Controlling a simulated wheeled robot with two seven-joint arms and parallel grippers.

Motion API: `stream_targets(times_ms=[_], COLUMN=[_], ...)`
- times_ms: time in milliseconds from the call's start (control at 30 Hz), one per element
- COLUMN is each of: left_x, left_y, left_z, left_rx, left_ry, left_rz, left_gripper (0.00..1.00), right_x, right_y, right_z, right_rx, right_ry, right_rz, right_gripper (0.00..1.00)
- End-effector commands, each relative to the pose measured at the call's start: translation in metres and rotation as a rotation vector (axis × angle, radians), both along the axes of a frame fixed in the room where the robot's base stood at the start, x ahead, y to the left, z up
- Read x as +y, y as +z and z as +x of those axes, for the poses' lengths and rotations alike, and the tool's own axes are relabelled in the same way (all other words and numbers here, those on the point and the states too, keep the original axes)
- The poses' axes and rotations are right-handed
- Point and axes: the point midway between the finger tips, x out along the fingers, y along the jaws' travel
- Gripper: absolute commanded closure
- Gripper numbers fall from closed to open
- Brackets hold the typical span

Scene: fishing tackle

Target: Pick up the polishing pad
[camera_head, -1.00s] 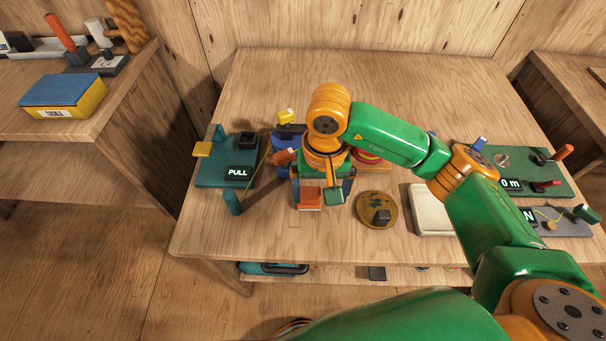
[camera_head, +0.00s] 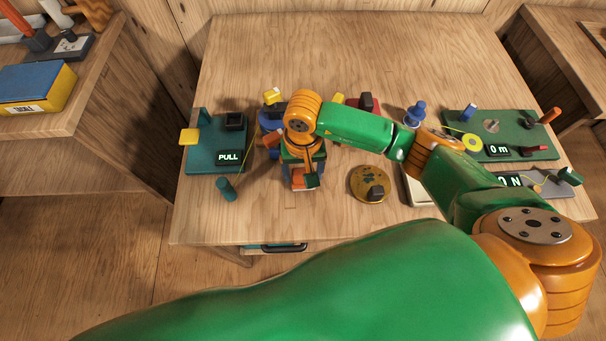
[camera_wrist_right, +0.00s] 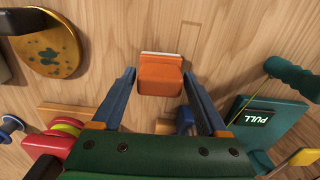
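The polishing pad appears to be the small orange block with a pale edge (camera_wrist_right: 160,76) on the table; it also shows in the head view (camera_head: 297,179), partly covered by my gripper. My right gripper (camera_head: 303,179) is over it with the fingers pointing down. In the right wrist view the two blue fingers (camera_wrist_right: 160,78) are apart, one on each side of the pad, with narrow gaps. I cannot tell how far down the fingertips reach beside it. My left gripper is not in view.
A round golden disc with a dark knob (camera_head: 367,184) lies right of the pad. A teal board marked PULL (camera_head: 205,160) is at left, with a green handle (camera_head: 226,189). A pale tray (camera_head: 418,190) and a green board (camera_head: 470,125) are at right. The table's back is clear.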

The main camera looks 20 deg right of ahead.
Motion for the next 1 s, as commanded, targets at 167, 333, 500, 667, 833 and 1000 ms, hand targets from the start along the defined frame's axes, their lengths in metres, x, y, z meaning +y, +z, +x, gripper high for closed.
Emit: stream_targets(times_ms=[167, 333, 500, 667, 833, 1000], left_x=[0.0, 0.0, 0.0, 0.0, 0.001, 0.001], left_y=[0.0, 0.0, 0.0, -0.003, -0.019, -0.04], left_z=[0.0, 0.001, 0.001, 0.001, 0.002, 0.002], left_rx=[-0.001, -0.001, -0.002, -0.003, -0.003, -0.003], left_ry=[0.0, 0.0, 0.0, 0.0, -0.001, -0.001], left_rz=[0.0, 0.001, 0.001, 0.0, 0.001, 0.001], left_gripper=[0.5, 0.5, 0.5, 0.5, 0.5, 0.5], right_x=[0.0, 0.0, 0.0, 0.0, 0.027, 0.072], right_y=[0.0, 0.0, 0.003, 0.022, 0.057, 0.094], right_z=[0.0, 0.0, 0.001, 0.002, 0.003, 0.003], right_rx=[0.0, 0.0, -0.002, -0.005, -0.009, -0.008], right_ry=[0.0, 0.0, 0.0, 0.001, 0.007, 0.006], right_rz=[0.0, 0.0, 0.0, 0.002, 0.004, 0.001], right_gripper=[0.75, 0.94, 0.94, 0.94, 0.94, 0.94])
